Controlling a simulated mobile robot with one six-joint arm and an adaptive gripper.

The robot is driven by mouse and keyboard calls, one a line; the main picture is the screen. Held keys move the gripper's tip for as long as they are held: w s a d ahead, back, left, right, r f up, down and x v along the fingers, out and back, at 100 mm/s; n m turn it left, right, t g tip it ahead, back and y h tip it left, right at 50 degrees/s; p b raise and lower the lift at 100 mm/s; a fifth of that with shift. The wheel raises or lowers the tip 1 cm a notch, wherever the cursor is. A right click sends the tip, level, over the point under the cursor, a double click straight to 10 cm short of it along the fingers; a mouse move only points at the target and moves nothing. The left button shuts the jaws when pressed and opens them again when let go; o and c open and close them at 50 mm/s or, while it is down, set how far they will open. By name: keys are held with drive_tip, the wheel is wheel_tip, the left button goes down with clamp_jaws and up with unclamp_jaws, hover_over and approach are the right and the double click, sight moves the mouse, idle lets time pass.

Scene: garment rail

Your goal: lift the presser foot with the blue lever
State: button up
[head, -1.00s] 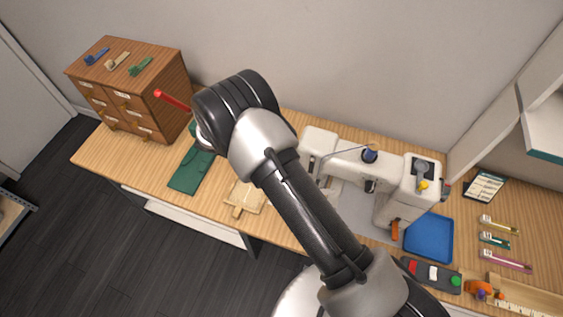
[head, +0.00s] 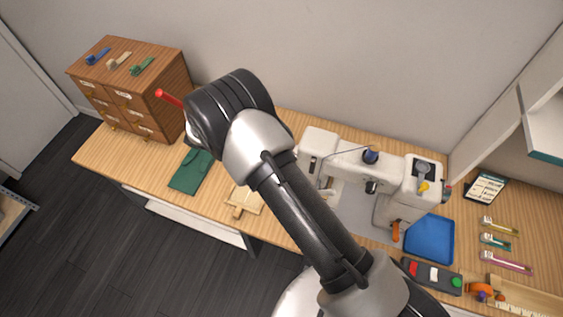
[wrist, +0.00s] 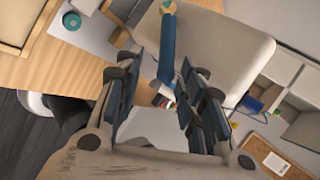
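The white sewing machine (head: 335,154) stands on the wooden table. In the wrist view its pale body (wrist: 225,45) fills the upper middle. A blue lever (wrist: 167,45) with a round pivot end shows in front of that body. My gripper (wrist: 168,75) has its dark finger pads apart, one on each side of the lever's lower part. I cannot tell whether either pad touches it. In the head view my arm covers the gripper and I cannot make out the blue lever. The presser foot is not clearly visible.
A blue tray (head: 430,240) and a dark button box (head: 432,275) lie right of the machine. A drawer cabinet (head: 125,90) stands at the left end. A green folded piece (head: 191,172) and a pale wooden board (head: 245,200) lie left of the machine.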

drive_tip(key=v, duration=0.4)
drive_tip(key=shift+a+r, duration=0.25)
drive_tip(key=shift+a, duration=0.05)
